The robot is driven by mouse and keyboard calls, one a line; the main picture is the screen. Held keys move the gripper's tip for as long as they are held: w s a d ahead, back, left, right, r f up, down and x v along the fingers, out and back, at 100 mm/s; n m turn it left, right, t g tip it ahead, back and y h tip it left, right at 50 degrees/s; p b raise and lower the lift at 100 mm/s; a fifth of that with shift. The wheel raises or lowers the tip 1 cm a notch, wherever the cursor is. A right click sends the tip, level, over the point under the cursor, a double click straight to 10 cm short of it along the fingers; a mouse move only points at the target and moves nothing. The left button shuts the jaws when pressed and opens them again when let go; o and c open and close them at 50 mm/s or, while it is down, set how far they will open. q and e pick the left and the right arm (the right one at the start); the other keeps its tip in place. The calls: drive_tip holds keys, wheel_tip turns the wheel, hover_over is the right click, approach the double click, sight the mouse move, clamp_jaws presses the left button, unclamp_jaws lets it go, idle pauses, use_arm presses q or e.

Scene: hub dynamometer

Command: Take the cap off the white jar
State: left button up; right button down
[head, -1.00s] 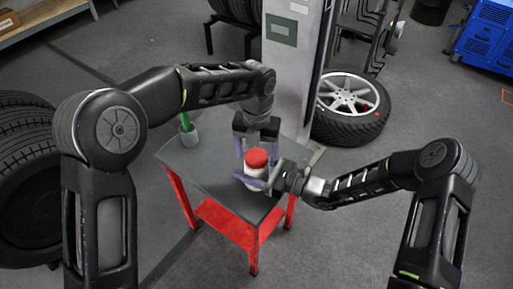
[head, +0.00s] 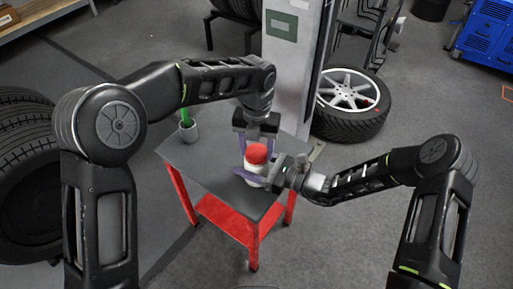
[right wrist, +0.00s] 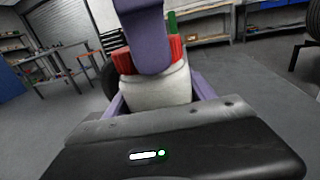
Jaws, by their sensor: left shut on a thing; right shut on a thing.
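The white jar (head: 254,180) is at the front right of the small grey-topped table, with its red cap (head: 257,154) on top. My right gripper (head: 256,172) comes from the right and is shut around the jar's body. In the right wrist view the jar's white body (right wrist: 160,88) sits between its purple fingers. My left gripper (head: 256,150) reaches down from above and is shut on the red cap. One of its purple fingers covers the middle of the cap (right wrist: 123,62) in the right wrist view. I cannot tell whether the cap has loosened or whether the jar touches the table.
The table (head: 205,168) has red legs and a lower red shelf. A grey cup (head: 189,133) with a green item (head: 184,116) stands at its back left. A grey post (head: 293,70) and a wheel (head: 350,104) are behind. Tyres stand at left.

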use_arm(q)
drive_tip(key=n, duration=1.2)
drive_tip(key=shift+n, duration=0.3)
drive_tip(key=n, duration=1.3)
drive_tip(key=shift+r+n, duration=0.1)
drive_tip(key=shift+n, duration=0.2)
drive_tip(key=n, duration=2.1)
drive_tip(key=shift+n, duration=0.4)
drive_tip(key=n, duration=0.6)
drive_tip(key=shift+r, duration=0.25)
